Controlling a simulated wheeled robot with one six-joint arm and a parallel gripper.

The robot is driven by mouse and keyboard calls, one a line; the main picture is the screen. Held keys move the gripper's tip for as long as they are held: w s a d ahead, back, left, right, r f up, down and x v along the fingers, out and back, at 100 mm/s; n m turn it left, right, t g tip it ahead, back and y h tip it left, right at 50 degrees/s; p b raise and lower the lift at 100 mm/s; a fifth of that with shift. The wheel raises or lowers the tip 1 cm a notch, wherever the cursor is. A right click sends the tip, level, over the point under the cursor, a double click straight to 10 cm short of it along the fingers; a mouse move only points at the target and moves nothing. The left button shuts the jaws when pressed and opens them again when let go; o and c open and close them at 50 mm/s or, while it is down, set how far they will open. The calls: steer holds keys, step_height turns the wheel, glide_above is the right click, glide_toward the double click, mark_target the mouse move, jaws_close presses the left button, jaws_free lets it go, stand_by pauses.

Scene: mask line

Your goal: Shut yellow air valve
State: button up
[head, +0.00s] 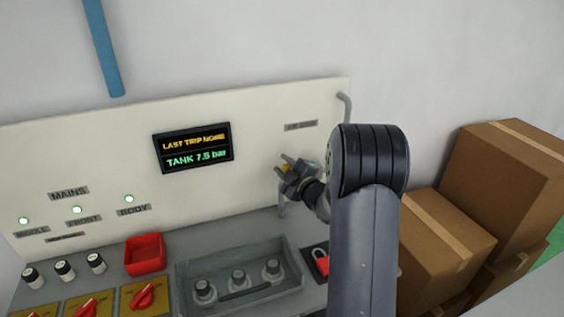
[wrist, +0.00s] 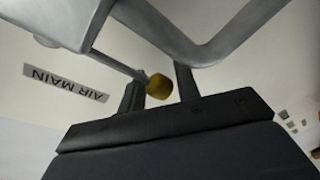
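The yellow tip of the air valve lever (wrist: 159,87) shows in the wrist view, at the end of a thin grey rod by the grey pipe (wrist: 150,30). My gripper (wrist: 159,92) is open, with one dark finger on each side of the tip. A gap shows on the right; on the left the finger is very close, and I cannot tell whether it touches. In the head view, my gripper (head: 284,163) is at the panel's right part, with a bit of the yellow tip (head: 287,169) between its fingers. My arm hides part of the pipe.
An AIR MAIN label (wrist: 66,83) is beside the lever. The display (head: 193,148) reads TANK 7.5 bar. Below are a grey tray (head: 190,273), a red bin (head: 145,255), a red padlock (head: 321,262) and red switches (head: 143,296). Cardboard boxes (head: 440,240) stand right of my arm.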

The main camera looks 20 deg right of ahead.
steer(key=shift+w+a, duration=0.1)
steer(key=shift+w, duration=0.5)
jaws_close()
